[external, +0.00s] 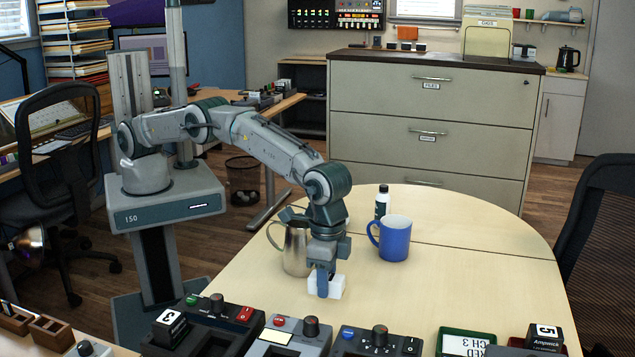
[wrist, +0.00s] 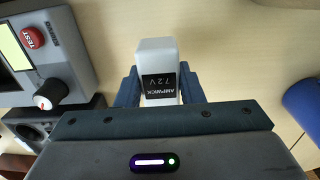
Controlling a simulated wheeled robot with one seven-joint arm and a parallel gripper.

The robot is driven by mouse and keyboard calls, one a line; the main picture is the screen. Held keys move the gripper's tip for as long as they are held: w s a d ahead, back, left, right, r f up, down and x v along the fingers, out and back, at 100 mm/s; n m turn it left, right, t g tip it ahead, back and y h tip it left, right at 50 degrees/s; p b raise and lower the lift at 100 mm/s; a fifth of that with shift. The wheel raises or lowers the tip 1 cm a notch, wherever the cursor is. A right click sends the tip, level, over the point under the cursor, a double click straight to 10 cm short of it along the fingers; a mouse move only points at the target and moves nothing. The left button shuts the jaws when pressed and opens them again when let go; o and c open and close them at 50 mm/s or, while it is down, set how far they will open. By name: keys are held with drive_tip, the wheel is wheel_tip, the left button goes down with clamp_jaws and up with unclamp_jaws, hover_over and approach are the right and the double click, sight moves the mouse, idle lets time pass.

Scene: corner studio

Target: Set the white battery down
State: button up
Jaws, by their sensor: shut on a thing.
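The white battery (external: 337,287) is a small block between the fingers of my gripper (external: 325,280), low over the light wooden table (external: 455,285). In the wrist view the white battery (wrist: 157,52) shows a black label reading "AMPWICK 7.2V". The blue fingers of my gripper (wrist: 160,88) are shut on its sides. I cannot tell whether its underside touches the table.
A metal pitcher (external: 296,248) stands close behind and left of my gripper. A blue mug (external: 394,238) and a dark bottle (external: 382,201) stand behind right. Several control boxes (external: 290,335) line the front edge. The table's right side is clear.

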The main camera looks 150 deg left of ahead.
drive_tip(key=shift+f, duration=2.15)
drive_tip(key=o, duration=1.1)
